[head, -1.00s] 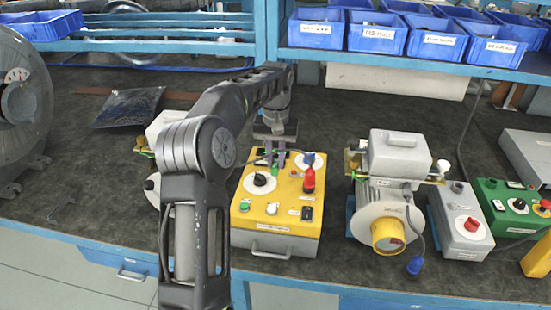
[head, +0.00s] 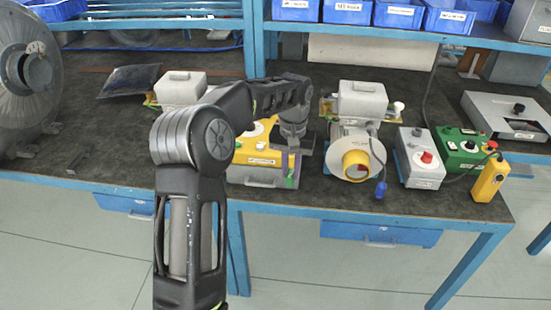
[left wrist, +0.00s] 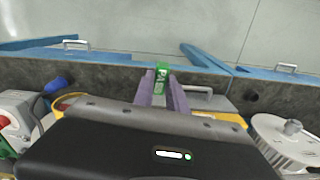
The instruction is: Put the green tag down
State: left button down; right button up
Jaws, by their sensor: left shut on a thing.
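The green tag (left wrist: 162,71) is pinched between the purple fingertips of my left gripper (left wrist: 162,80). In the left wrist view it overlaps the bench's blue front edge; whether it touches anything is unclear. In the head view my left gripper (head: 292,172) is at the right front of the yellow control box (head: 250,157), pointing down, with a small green bit of the tag (head: 289,183) at its tips. My arm hides much of the box. My right gripper is in neither view.
A grey motor unit with a yellow ring (head: 356,165) stands just right of the gripper. Farther right are a grey switch box (head: 420,170), a green box (head: 458,160) and a yellow pendant (head: 489,180).

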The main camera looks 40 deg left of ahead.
pick_arm(q)
jog(key=s+d+f+m, duration=0.1)
jog(key=d+m, duration=0.1)
jog(key=d, duration=0.7)
jog(key=s+d+f+m, duration=0.1)
jog(key=s+d+m, duration=0.1)
jog(key=d, duration=0.7)
jog(key=shift+s+d+f, duration=0.15)
jog(key=shift+d+f, duration=0.1)
jog(key=shift+f, duration=0.05)
